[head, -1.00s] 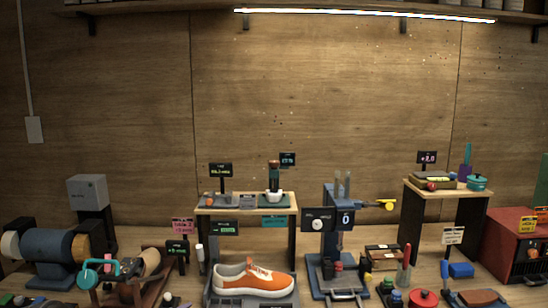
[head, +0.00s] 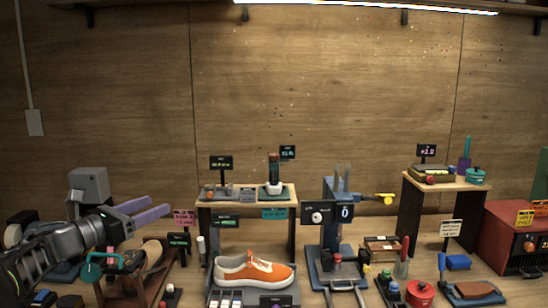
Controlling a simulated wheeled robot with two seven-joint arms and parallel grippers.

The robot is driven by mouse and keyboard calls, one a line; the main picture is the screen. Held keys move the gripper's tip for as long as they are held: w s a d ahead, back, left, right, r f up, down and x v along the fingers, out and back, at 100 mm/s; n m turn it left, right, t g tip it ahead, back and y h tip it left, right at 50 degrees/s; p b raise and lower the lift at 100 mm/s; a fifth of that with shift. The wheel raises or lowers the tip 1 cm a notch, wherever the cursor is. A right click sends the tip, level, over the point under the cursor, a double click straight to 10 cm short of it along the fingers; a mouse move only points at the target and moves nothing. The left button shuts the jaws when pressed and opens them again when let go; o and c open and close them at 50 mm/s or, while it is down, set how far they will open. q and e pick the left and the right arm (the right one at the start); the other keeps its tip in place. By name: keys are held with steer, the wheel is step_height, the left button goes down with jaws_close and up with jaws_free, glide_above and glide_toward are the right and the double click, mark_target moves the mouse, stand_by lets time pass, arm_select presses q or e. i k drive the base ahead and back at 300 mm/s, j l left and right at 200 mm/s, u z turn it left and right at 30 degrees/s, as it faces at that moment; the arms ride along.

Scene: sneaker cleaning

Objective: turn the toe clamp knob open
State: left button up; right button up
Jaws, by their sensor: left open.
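An orange and white sneaker (head: 254,270) rests on a dark grey holder (head: 281,299) at the bottom centre. I cannot clearly make out a toe clamp knob on it. My right gripper is not in view.
A small wooden shelf (head: 240,204) stands behind the sneaker. A blue press (head: 332,240) stands right of it. A grey machine (head: 88,186) stands behind my left gripper.

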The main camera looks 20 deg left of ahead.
mark_target(273, 158)
steer(key=i+l, duration=0.2)
steer(key=i, duration=0.3)
steer(key=i+l, duration=0.2)
steer(key=i, duration=0.25)
steer(key=i+l, duration=0.2)
steer(key=i, duration=0.3)
